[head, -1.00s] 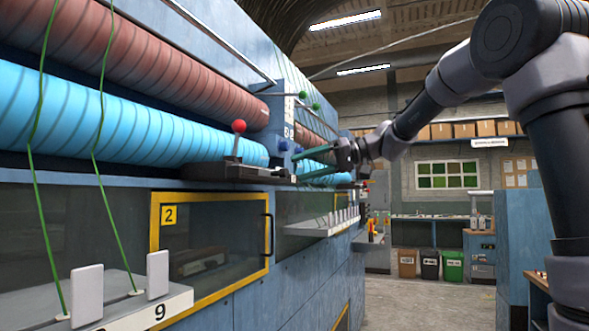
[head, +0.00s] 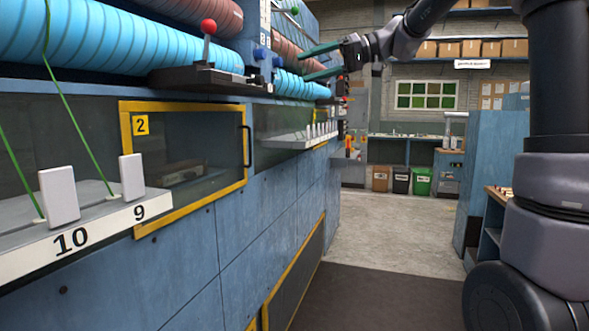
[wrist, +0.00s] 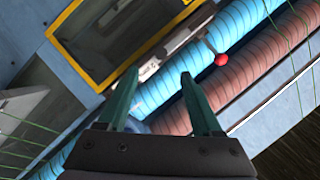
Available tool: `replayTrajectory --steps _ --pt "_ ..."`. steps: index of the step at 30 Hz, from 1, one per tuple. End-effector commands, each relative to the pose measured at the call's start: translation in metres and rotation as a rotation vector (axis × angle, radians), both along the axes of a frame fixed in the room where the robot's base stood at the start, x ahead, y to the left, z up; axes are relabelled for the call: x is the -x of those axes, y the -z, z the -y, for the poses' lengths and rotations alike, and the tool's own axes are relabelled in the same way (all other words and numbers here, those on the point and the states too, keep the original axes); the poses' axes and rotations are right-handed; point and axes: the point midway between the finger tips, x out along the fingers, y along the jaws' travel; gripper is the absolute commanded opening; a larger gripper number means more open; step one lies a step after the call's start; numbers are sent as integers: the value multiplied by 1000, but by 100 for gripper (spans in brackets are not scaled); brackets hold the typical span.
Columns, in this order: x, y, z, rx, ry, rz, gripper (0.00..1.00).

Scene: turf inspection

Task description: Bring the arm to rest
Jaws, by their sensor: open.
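My gripper (head: 304,64) is at the upper middle of the head view, in front of the blue machine's face. Its two green fingers are spread apart with nothing between them. In the wrist view my gripper (wrist: 157,85) also shows open and empty, its fingers over the machine's blue roller in the background. My arm is raised and reaches from the right side of the head view toward the machine. I cannot tell the exact gap between the fingertips and the machine.
The machine carries a red-knobbed lever (head: 208,27), a blue roller (head: 110,45), a yellow-framed window (head: 187,160) and a shelf numbered 9 and 10 (head: 85,238). Bins (head: 401,180) stand at the back. Open floor (head: 400,235) lies between the machine and blue cabinets (head: 497,160).

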Motion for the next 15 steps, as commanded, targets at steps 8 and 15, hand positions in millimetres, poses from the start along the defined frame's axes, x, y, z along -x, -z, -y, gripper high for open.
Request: replayTrajectory --steps 8,15 --pt "83 69 51 328 283 -206 67" --pt "162 151 132 575 727 -312 67"
